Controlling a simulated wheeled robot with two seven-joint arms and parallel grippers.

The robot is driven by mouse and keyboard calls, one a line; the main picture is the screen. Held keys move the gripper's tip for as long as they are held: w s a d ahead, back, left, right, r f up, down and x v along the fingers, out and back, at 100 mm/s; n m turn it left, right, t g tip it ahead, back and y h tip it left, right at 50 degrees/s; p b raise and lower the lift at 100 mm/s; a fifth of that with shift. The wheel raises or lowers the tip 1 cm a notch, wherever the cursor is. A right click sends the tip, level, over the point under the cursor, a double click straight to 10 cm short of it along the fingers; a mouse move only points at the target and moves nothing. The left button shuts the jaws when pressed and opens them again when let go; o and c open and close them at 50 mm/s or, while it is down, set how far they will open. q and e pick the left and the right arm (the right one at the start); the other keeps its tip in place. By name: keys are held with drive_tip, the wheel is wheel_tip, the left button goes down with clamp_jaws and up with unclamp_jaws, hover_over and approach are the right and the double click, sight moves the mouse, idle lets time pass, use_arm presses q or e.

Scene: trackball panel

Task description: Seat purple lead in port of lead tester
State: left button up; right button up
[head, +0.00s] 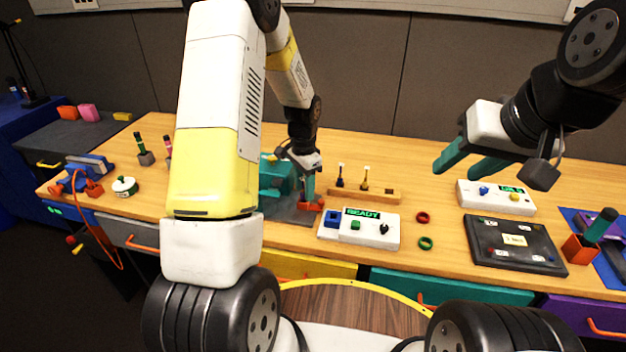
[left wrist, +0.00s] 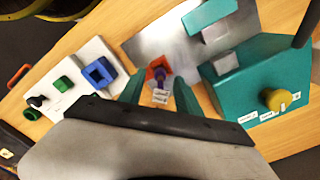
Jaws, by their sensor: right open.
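My left gripper (head: 308,190) points down at the grey metal plate beside the teal machine. The teal machine (left wrist: 262,72) has a yellow knob. No label clearly names the lead tester. My right gripper (head: 480,160) is open and empty above the table.
A white READY panel (head: 345,238) with a blue square socket (left wrist: 99,74) is beside the plate. A wooden rack (head: 385,195) stands behind it. Two rings (head: 425,243), a black panel (head: 500,258) and a white panel (head: 510,205) lie to the right.

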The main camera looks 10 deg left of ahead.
use_arm(q)
clamp_jaws()
